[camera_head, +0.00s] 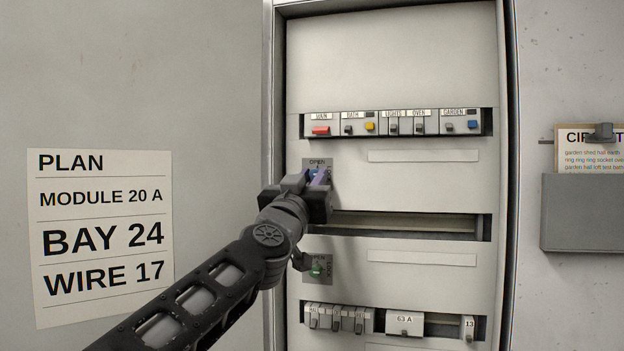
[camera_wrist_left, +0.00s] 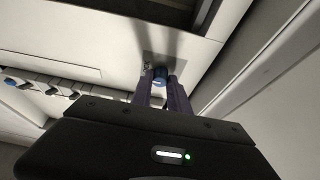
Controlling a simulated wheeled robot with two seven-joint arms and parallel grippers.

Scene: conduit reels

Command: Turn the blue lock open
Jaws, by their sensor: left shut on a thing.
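The blue lock (camera_head: 315,173) sits on a small grey plate (camera_head: 308,163) marked OPEN, at the upper left of the cabinet's panel. My left gripper (camera_head: 319,182) is at the lock and shut on it. In the left wrist view the blue lock (camera_wrist_left: 160,73) shows between the two fingertips (camera_wrist_left: 161,83). The fingers and wrist hide most of the lock, so I cannot tell which way it is turned. A green lock (camera_head: 317,268) sits on a similar plate marked LOCK lower down, just below my wrist. My right gripper is not in view.
A row of breakers (camera_head: 395,122) runs above the blue lock, and an empty slot (camera_head: 400,225) lies below it. More modules (camera_head: 404,323) sit at the bottom. A plan sheet (camera_head: 104,235) hangs at left. A grey card holder (camera_head: 582,212) is on the right wall.

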